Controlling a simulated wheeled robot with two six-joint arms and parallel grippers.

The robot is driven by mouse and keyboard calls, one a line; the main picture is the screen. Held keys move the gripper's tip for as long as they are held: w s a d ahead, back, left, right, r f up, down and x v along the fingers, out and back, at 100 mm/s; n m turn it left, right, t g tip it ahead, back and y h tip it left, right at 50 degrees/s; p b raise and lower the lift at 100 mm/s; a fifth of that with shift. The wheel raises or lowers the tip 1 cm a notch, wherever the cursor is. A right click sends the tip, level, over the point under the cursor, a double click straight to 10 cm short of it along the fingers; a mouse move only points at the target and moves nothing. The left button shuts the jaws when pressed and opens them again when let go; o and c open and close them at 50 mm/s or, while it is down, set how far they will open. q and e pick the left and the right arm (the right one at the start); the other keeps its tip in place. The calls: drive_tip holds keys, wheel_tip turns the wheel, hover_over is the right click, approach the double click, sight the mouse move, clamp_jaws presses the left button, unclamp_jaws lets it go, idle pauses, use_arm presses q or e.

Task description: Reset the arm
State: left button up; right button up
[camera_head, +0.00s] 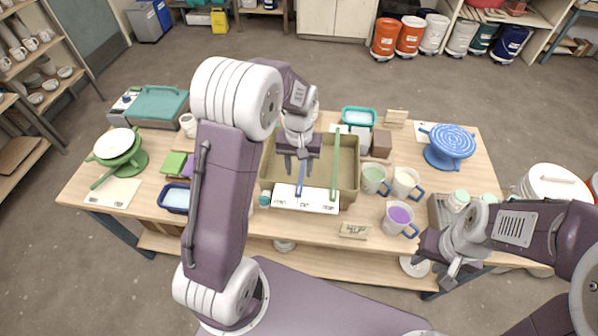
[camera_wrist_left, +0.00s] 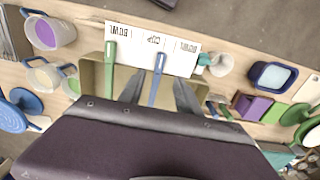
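My left gripper (camera_head: 296,165) is above the tan bin (camera_head: 346,178) in the head view, pointing down. Its two fingers stand apart with nothing held between them in the left wrist view (camera_wrist_left: 159,92). A blue-handled tool (camera_head: 300,177) leans over the bin's near side, close below the gripper. It shows between the fingers' lines in the left wrist view (camera_wrist_left: 157,78), apart from them as far as I can see. A green-handled tool (camera_head: 335,165) leans beside it. My right gripper (camera_head: 449,272) hangs low at the table's front right, holding nothing visible; its finger gap is unclear.
A labelled white card (camera_head: 306,199) lies at the bin's front. Cups of green (camera_head: 373,179), cream (camera_head: 405,182) and purple (camera_head: 398,217) glaze stand to the right. A blue turntable (camera_head: 449,144) is behind them. A green stand (camera_head: 118,150) and blue tray (camera_head: 174,198) are left.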

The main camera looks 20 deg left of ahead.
use_arm(q)
drive_tip(key=shift+f+b, duration=0.25)
drive_tip(key=shift+b, duration=0.05)
drive_tip(key=shift+w+d+t+b, duration=0.2)
drive_tip(key=shift+t+b, duration=0.1)
drive_tip(key=shift+b, duration=0.7)
drive_tip(key=s+f+m+b, duration=0.1)
drive_tip(key=s+f+b, duration=0.1)
drive_tip(key=s, duration=0.5)
drive_tip(key=s+d+f+m+b, duration=0.1)
drive_tip(key=s+f+b, duration=0.1)
drive_tip(key=s+f, duration=0.2)
drive_tip(key=s, duration=0.3)
drive_tip(key=shift+s+f+t+b, duration=0.25)
drive_tip(key=shift+s+t+b, duration=0.05)
drive_tip(key=shift+s+b, duration=0.1)
drive_tip(key=shift+s+d, duration=0.1)
